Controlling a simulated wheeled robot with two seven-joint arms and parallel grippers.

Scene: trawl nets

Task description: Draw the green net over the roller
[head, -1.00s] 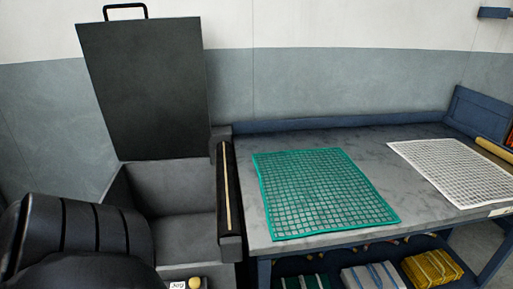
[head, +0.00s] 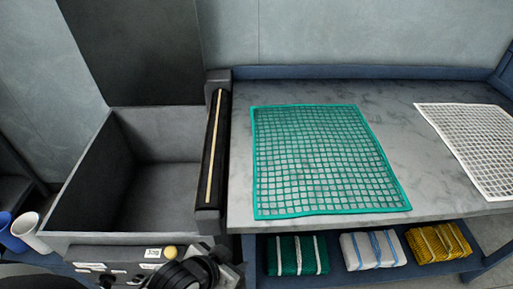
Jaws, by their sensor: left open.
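The green net (head: 322,160) lies flat and spread on the grey table, its left edge a little right of the roller. The roller (head: 214,150) is a dark bar with a pale lengthwise stripe, mounted between the table and an open grey bin (head: 75,200). No net lies over it. My left gripper (head: 218,268) is at the bottom, in front of the bin's control panel and below the roller's near end. It is open and touches no net; its fingertips are hard to make out. My right gripper is out of view.
A white net (head: 475,140) lies at the table's right. Folded green (head: 297,256), white (head: 373,249) and yellow (head: 438,242) bundles sit on the shelf below. The panel has a yellow knob (head: 170,252). A raised dark lid (head: 135,50) stands behind the bin. Cups (head: 30,232) stand at left.

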